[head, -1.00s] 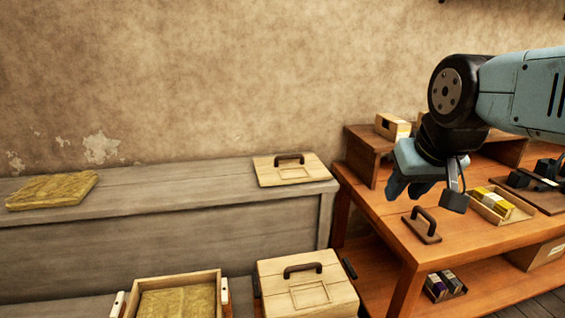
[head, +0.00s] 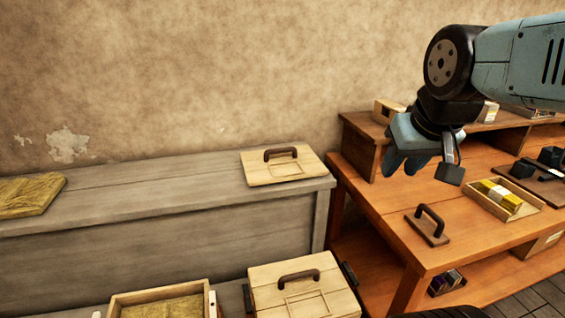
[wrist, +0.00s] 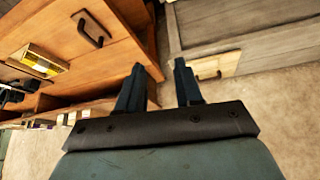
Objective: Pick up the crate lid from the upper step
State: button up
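The crate lid (head: 283,167) is a pale wooden board with a dark bar handle. It lies flat near the right end of the grey upper step (head: 120,208) in the head view. It also shows in the wrist view (wrist: 229,64), just beyond the right fingertip and partly hidden by it. My gripper (head: 402,168) hangs in the air to the right of the lid, over the orange workbench. In the wrist view its two fingers (wrist: 158,68) stand apart with nothing between them.
A closed crate (head: 306,294) with a similar lid and an open crate (head: 165,298) stand below, in front of the step. A straw-coloured mat (head: 28,194) lies at the step's left. The orange workbench (head: 383,187) holds a handled block (head: 427,226) and a tray (head: 503,201).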

jog(key=w+a+f+n+g+h, duration=0.1)
jog(key=w+a+n+h, duration=0.25)
jog(key=w, duration=0.85)
jog(key=w+a+f+n+g+h, duration=0.1)
jog(key=w+a+f+n+h, duration=0.25)
jog(key=w, duration=0.85)
jog(key=n+t+h, duration=0.3)
jog(key=n+t, duration=0.2)
jog(key=n, duration=0.4)
send_near(276, 150)
jog(key=x, duration=1)
jog(key=shift+w+d+f, duration=0.2)
jog(key=shift+d, duration=0.05)
grip_shut()
